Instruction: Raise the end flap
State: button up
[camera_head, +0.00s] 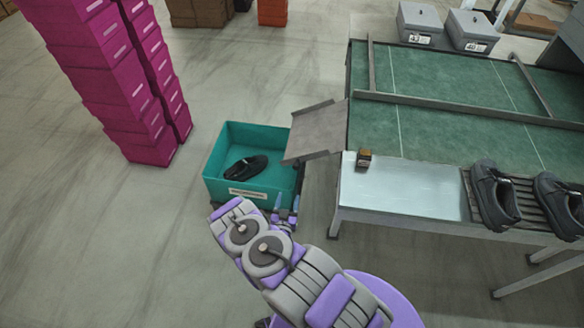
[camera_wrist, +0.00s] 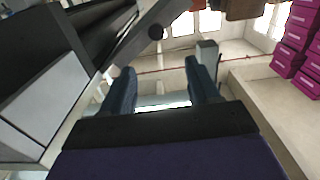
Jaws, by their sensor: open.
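The end flap (camera_head: 316,131) is a grey-brown plate at the left end of the green conveyor (camera_head: 420,85). It slopes down to the left, and its low edge is by the right rim of the teal bin (camera_head: 222,168). My gripper (camera_head: 286,203) is open and empty, low at the bin's near right corner, on the near side of the flap and apart from it in the picture. The wrist view looks upward past the two spread blue fingers (camera_wrist: 160,82). A grey bar with a dark round end is above them, but I cannot tell if it belongs to the flap.
A black shoe (camera_head: 246,167) lies in the bin. A small brown block (camera_head: 364,158) sits on the pale panel (camera_head: 410,190), with dark shoes (camera_head: 493,195) on a rack to its right. Magenta boxes (camera_head: 115,85) are stacked at left. Floor between is clear.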

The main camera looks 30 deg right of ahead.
aim_at(295, 168)
jog(key=x, duration=0.5)
jog(key=b+x, duration=0.1)
jog(key=x, duration=0.5)
jog(key=d+b+x, duration=0.1)
jog(key=x, duration=0.5)
jog(key=shift+s+d, duration=0.1)
jog(key=shift+s, duration=0.05)
jog(key=shift+a, duration=0.4)
jog(key=shift+c, duration=0.3)
jog(key=shift+d, duration=0.25)
jog(key=c, duration=0.6)
grip_shut()
jog(key=shift+a, duration=0.1)
